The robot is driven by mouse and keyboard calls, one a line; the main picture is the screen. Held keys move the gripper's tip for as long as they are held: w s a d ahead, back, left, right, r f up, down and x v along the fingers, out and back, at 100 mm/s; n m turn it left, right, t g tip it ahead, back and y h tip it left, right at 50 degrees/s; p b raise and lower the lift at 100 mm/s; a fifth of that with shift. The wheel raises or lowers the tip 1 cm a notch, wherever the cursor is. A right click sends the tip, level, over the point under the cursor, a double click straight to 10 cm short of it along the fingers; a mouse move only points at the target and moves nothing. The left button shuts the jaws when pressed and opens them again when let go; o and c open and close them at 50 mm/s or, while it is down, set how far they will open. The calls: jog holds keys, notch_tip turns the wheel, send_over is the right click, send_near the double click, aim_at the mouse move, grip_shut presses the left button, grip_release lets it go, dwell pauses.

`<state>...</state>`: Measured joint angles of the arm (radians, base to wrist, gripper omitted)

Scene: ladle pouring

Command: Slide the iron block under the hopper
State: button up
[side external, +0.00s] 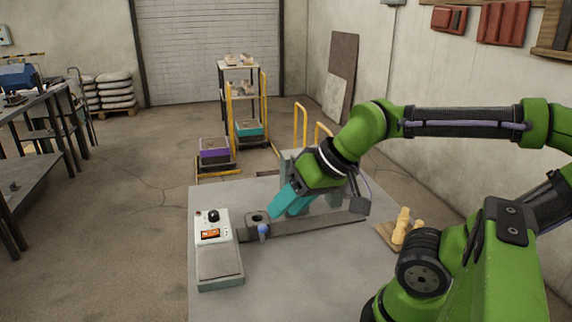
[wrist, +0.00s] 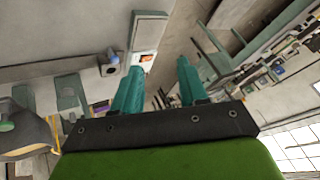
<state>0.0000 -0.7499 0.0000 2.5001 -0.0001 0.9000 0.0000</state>
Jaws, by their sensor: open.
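A dark grey block with a round hole in its top (side external: 257,217), likely the iron block, sits at the left end of a long low rail (side external: 310,222) on the table. A blue knob (side external: 263,230) is at its front. The knob also shows in the wrist view (wrist: 113,59). My gripper (side external: 280,205) has teal fingers pointing down and left, just right of and above the block. In the wrist view my gripper (wrist: 159,66) has its fingers apart with nothing between them. A grey-green upright structure (side external: 287,160), perhaps the hopper's, stands behind my wrist, mostly hidden.
A white control box (side external: 212,228) with a black dial and orange display stands left of the block, with a grey plate (side external: 219,266) before it. The table (side external: 300,280) is clear in front of the rail.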

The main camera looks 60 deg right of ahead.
jog(key=shift+o, duration=0.5)
jog(key=m+g+h, duration=0.3)
jog(key=g+h, duration=0.1)
jog(key=h, duration=0.1)
send_near(264, 228)
jog(key=shift+t, duration=0.3)
jog(key=x, duration=1.2)
jog(key=shift+s+f, duration=0.15)
jog(key=shift+f, duration=0.1)
jog(key=shift+c, duration=0.2)
grip_shut()
